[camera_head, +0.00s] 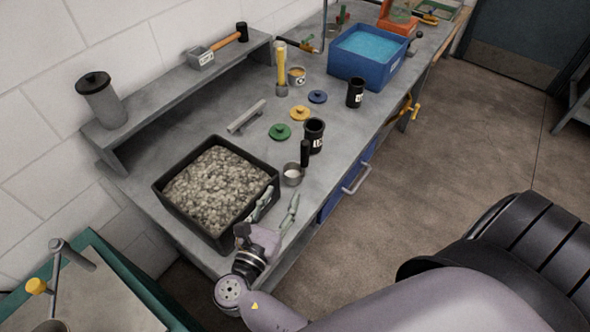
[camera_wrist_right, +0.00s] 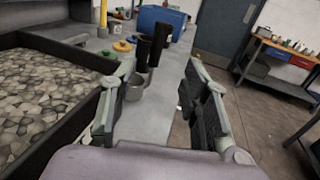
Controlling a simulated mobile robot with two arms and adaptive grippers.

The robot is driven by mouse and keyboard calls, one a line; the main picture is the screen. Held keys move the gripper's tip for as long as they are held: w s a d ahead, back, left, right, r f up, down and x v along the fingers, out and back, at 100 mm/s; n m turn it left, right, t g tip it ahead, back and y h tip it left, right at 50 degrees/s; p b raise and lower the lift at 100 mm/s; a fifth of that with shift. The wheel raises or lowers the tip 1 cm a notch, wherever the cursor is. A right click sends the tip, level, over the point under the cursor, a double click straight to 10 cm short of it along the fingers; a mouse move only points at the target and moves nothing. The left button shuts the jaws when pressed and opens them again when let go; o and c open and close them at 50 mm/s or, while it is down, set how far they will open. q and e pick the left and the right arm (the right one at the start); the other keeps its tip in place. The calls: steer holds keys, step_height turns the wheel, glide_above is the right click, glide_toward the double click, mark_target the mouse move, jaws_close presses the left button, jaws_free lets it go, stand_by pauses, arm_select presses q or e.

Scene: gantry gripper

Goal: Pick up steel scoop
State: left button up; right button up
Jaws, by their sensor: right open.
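The steel scoop looks to be the small round metal cup (camera_head: 292,174) with a black upright handle (camera_head: 305,152), standing on the grey bench near its front edge. In the right wrist view the cup (camera_wrist_right: 135,90) is ahead, just right of the left finger, its handle rising behind it. My right gripper (camera_head: 277,208) is open and empty above the bench's front edge, just short of the cup; its fingers (camera_wrist_right: 160,80) are spread wide in the wrist view. My left gripper is not in view.
A black tray of stones (camera_head: 216,186) lies close left of my right gripper. A black labelled cup (camera_head: 314,135) stands just behind the scoop. Green (camera_head: 280,131), yellow (camera_head: 300,113) and blue (camera_head: 318,96) lids lie beyond. A blue bin (camera_head: 360,75) stands farther back. Floor is open to the right.

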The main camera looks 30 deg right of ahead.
steer(key=b, duration=0.2)
glide_toward(303, 151)
steer(key=x, duration=0.5)
steer(key=shift+d+f, duration=0.1)
steer(key=shift+d, duration=0.1)
steer(key=b+x, duration=0.1)
steer(key=x, duration=0.5)
steer(key=shift+w, duration=0.1)
steer(key=shift+c, duration=0.8)
jaws_close()
